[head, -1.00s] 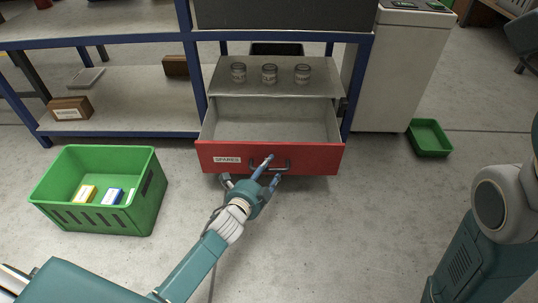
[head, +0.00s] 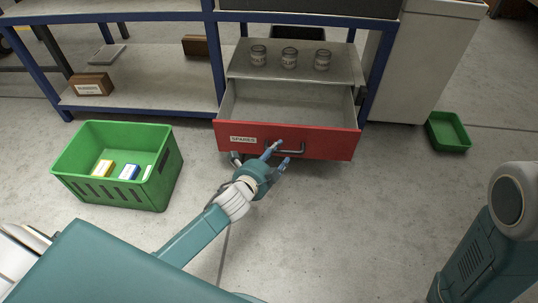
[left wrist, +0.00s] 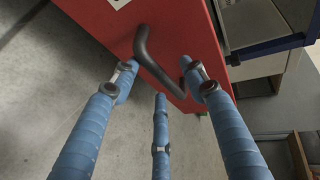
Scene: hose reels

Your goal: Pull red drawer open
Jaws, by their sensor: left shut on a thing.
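The red drawer (head: 335,142), labelled SPARES, stands well open under the shelf unit, and its grey inside looks empty. Its dark bar handle (head: 298,151) is on the front face. My left gripper (head: 276,153) is at the handle, with blue fingers on both sides of it, and is shut on it. In the left wrist view, the handle (left wrist: 160,68) runs between the fingers, close to the red front (left wrist: 105,30). Exact finger contact is hard to see. My right gripper is out of view; only part of my right arm shows at the right edge.
Several glass jars (head: 289,57) stand on the grey top above the drawer. A green crate (head: 150,190) with small boxes sits on the floor to the left. A green tray (head: 448,132) lies right, beside a pale cabinet (head: 412,75). The floor before the drawer is clear.

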